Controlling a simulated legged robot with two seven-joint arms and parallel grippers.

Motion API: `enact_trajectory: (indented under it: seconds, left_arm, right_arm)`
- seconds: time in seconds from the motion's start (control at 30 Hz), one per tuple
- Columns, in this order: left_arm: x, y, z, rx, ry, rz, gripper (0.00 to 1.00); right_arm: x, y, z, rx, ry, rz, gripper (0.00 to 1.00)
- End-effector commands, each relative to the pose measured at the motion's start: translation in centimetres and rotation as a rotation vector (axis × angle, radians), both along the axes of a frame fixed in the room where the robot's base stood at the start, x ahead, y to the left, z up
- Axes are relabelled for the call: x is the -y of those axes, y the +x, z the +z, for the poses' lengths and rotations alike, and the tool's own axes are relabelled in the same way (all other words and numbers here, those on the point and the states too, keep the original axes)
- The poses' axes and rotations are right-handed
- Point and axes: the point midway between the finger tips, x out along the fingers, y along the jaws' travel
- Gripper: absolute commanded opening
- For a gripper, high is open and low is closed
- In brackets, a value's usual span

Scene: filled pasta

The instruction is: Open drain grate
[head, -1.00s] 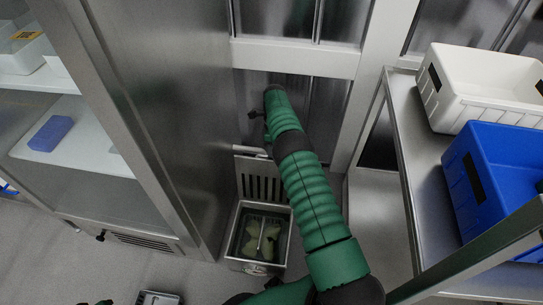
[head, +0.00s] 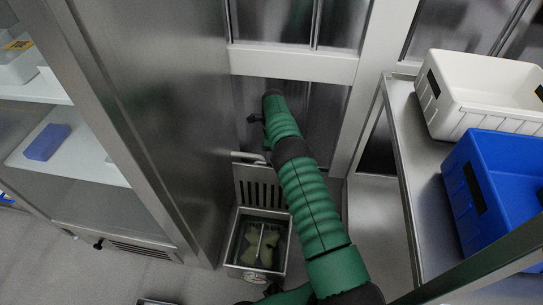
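The slotted metal drain grate (head: 258,188) stands upright at the back of a square metal drain basin (head: 232,248), in the lower middle of the head view. The basin is open on top, with several pale yellow-green pieces inside. My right arm reaches up past the right side of the grate and basin. My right gripper (head: 256,118) shows only as a small dark shape at the arm's far end, above and behind the grate. It looks apart from the grate, and its fingers are too unclear to judge. My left gripper is not visible.
A tall metal cabinet (head: 150,110) stands close on the left, with a blue block (head: 47,142) on its shelf. On the right, a metal rack (head: 425,165) carries a white bin (head: 480,95) and a blue bin (head: 500,190).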

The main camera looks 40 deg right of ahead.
Motion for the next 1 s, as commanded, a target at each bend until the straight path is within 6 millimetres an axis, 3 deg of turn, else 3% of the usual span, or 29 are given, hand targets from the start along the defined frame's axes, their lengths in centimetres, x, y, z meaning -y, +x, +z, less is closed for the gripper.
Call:
enact_trajectory:
  seconds: [0.2, 0.4, 1.0]
  left_arm:
    - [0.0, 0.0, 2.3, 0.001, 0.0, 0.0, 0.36]
    - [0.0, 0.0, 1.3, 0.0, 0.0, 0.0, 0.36]
    - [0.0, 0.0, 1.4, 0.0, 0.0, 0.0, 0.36]
  right_arm:
    - [1.0, 0.8, 5.1, 0.006, -0.005, 0.0, 0.36]
    - [1.1, 1.0, 6.0, 0.002, -0.002, 0.002, 0.36]
    - [1.1, 0.9, 6.9, 0.001, -0.003, -0.001, 0.36]
